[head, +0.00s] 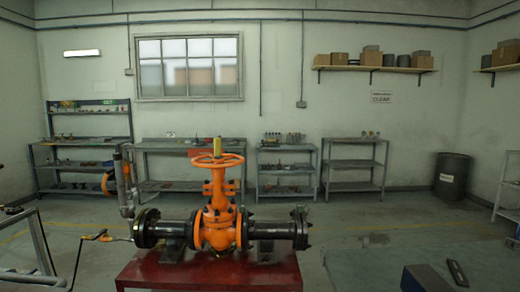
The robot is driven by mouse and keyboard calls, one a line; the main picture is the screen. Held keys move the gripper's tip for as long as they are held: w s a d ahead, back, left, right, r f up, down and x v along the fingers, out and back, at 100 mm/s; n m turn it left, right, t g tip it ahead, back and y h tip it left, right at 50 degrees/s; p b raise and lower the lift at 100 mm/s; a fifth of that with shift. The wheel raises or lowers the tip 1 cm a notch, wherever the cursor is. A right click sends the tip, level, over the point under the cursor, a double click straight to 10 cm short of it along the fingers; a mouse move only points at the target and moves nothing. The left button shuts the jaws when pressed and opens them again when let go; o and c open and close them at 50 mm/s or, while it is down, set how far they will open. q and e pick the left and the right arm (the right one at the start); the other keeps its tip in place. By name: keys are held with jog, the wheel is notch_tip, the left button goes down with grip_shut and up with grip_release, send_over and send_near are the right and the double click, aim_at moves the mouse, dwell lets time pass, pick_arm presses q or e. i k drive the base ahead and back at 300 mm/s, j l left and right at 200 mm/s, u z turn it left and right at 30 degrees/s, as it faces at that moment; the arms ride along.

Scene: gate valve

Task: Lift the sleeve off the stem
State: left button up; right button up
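An orange gate valve (219,228) stands upright between dark flanged pipe sections on a red table (150,272). Its orange handwheel (205,161) is near the top. A small yellow upright piece (217,145) rises from the centre of the handwheel; it looks like the sleeve over the stem. The stem inside it is hidden, and the piece is too small to tell how far down it sits.
Shelving units (350,164) line the back wall, and a dark barrel (452,175) stands at right. The space above the handwheel looks clear.

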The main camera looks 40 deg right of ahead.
aim_at(217, 141)
jog(key=i+l+z, duration=0.2)
jog(key=i+z, duration=0.2)
jog(key=i+l+z, duration=0.15)
jog(key=i+z, duration=0.7)
jog(key=i+j+z, duration=0.15)
jog(key=z, duration=0.25)
jog(key=i+j+z, duration=0.3)
jog(key=i+z, duration=0.15)
